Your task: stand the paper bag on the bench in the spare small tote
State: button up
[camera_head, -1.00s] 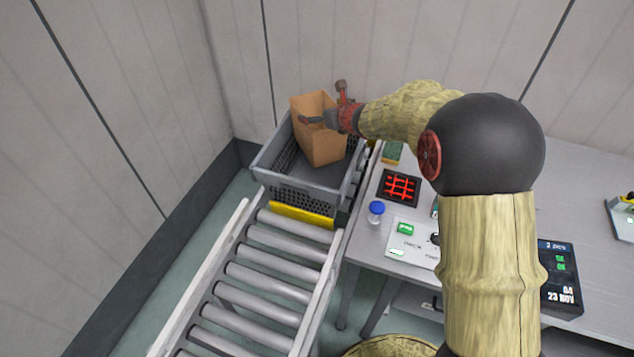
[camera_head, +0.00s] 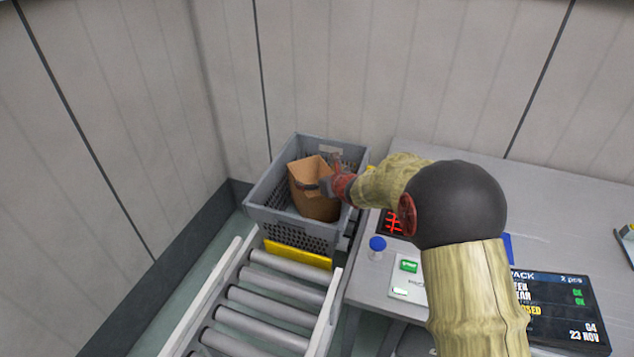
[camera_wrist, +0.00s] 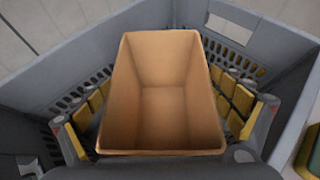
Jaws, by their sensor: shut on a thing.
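The brown paper bag (camera_head: 313,201) is inside the grey tote (camera_head: 268,213), upright with its open mouth facing up. My gripper (camera_head: 325,186) is shut on the bag, with one finger on each side of it. In the wrist view the bag (camera_wrist: 163,95) is empty, and the gripper's yellow-padded fingers (camera_wrist: 162,115) flank it. The tote's perforated walls (camera_wrist: 60,70) surround the bag there. The bag's base is hidden, so I cannot tell whether it touches the tote floor.
A roller conveyor (camera_head: 260,300) with a yellow end stop (camera_head: 298,254) runs up to the tote. A wall stands close behind.

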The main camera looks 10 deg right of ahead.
jog(key=shift+f+b, duration=0.7)
jog(key=shift+b, duration=0.05)
jog(key=o, duration=1)
jog(key=shift+c, duration=0.2)
